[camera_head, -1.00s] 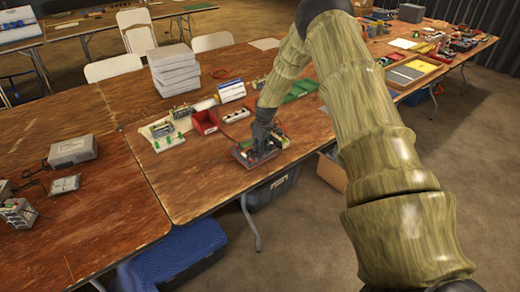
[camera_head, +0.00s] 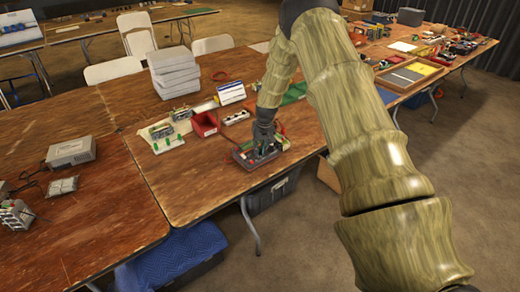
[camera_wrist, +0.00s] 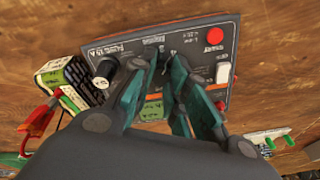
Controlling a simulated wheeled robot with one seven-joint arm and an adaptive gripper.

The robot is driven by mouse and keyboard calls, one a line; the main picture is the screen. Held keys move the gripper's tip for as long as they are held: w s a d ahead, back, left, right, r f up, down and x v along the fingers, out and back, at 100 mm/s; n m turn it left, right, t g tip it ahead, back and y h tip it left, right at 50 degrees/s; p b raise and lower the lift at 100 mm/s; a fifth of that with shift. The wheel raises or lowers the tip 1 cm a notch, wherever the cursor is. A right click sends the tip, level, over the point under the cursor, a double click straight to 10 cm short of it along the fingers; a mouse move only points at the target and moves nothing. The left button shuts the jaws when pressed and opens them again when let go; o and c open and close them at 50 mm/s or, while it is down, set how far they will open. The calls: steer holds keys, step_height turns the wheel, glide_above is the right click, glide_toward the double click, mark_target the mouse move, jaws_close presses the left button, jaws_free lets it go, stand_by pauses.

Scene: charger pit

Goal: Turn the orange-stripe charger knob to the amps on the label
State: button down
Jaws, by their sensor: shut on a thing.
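The charger (camera_head: 247,163) is a dark box with a red edge, near the front edge of the wooden table. In the wrist view its dark panel (camera_wrist: 193,33) carries white print, a red button (camera_wrist: 215,35), a white rocker switch (camera_wrist: 223,73) and a black knob (camera_wrist: 105,68). My gripper (camera_head: 262,146) points down onto the panel. In the wrist view its teal fingers (camera_wrist: 164,52) are close together at the panel's middle, shut on a knob they mostly hide. The print is too small to read.
A battery with a green-and-white label (camera_wrist: 55,78) and a red clamp (camera_wrist: 38,118) lie beside the charger in the wrist view.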

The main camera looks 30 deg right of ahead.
steer(key=shift+m, duration=0.5)
steer(key=c, duration=1.3)
jaws_free()
steer(key=shift+r, duration=0.1)
steer(key=r, duration=0.4)
steer(key=s+r, duration=0.1)
steer(key=r, duration=0.2)
steer(key=s+r, duration=0.1)
steer(key=r, duration=0.3)
steer(key=shift+d+r, duration=0.15)
steer(key=shift+r, duration=0.15)
